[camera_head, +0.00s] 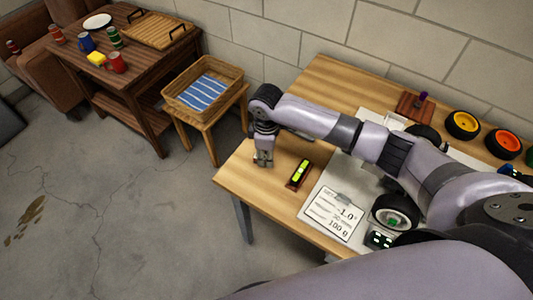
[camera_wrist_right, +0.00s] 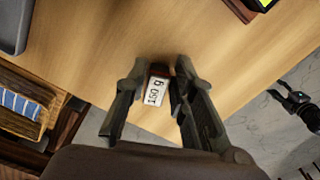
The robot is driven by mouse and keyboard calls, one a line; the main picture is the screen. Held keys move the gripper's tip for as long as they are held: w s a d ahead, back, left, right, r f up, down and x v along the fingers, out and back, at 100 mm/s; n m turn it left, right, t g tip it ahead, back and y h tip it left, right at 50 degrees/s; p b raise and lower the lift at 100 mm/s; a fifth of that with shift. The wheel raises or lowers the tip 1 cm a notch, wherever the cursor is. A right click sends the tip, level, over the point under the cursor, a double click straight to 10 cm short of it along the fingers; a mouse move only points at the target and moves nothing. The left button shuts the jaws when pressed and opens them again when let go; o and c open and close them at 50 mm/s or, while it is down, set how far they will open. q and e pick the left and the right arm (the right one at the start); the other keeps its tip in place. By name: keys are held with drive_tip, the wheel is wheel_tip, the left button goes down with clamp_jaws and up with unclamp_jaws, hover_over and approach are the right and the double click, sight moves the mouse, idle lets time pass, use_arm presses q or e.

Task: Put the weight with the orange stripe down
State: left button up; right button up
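My right gripper (camera_head: 264,160) is over the left end of the wooden table (camera_head: 330,85), near its edge. In the right wrist view its two fingers (camera_wrist_right: 158,75) stand either side of a small weight (camera_wrist_right: 155,92) and look closed on it. The weight has a white label reading "150 g" and a dark reddish-brown end. No orange stripe can be made out on it. I cannot tell whether its underside touches the wood. In the head view the weight is hidden by the gripper.
A yellow-green level (camera_head: 301,172) in a brown holder lies right of the gripper. A wicker basket (camera_head: 232,71) stands on a stool to the left. Bare wood surrounds the gripper.

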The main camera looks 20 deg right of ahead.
drive_tip(key=shift+o, duration=1.4)
drive_tip(key=shift+r, duration=0.15)
wheel_tip(320, 180, up, 12)
